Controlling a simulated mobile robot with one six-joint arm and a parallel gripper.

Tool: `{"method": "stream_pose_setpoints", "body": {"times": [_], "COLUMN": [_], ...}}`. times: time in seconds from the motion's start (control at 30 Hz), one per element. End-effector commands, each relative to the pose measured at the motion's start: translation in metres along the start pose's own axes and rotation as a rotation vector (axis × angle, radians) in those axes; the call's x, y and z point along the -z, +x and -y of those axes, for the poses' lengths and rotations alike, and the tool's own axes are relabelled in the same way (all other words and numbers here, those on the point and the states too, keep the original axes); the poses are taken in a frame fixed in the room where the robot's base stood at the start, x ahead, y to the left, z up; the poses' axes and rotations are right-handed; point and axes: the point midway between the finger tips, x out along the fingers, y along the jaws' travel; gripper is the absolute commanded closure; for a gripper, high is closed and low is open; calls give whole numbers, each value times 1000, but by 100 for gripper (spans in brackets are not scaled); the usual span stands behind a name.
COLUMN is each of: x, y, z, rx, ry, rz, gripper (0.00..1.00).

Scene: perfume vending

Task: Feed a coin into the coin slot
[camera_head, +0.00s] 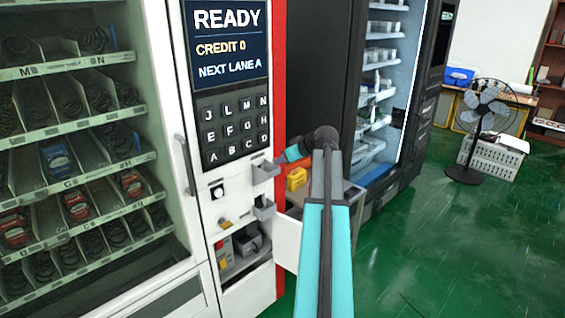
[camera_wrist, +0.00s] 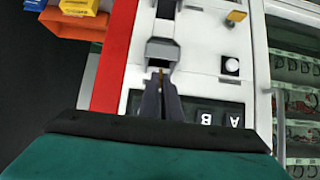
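My gripper (camera_wrist: 161,80) is shut on a thin gold-brown coin (camera_wrist: 161,73), seen edge-on between the dark fingertips in the wrist view. The fingertips point at a grey coin slot housing (camera_wrist: 162,50) on the white panel, just below the keypad. The same housing shows in the head view (camera_head: 264,171), with my gripper (camera_head: 279,159) close to its right. The coin is very near the housing; I cannot tell whether they touch. The slot opening itself is not clear. The display (camera_head: 227,40) reads READY, CREDIT 0, NEXT LANE A.
The keypad (camera_head: 233,128) is above the housing. A second grey holder (camera_head: 264,210), a round button (camera_wrist: 231,66) and a yellow knob (camera_wrist: 235,17) are on the panel. A yellow box (camera_head: 296,179) stands to the right. A door handle (camera_head: 186,165) projects at the left.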

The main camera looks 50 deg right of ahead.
Motion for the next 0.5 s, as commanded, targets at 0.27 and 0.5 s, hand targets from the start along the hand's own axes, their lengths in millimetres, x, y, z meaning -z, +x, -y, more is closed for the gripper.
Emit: {"method": "stream_pose_setpoints", "body": {"times": [0.27,0.5], "x": [6,2], "y": [18,35], "z": [0,0], "rx": [1,1], "ry": [1,0], "rz": [0,0], "gripper": [100,100]}}
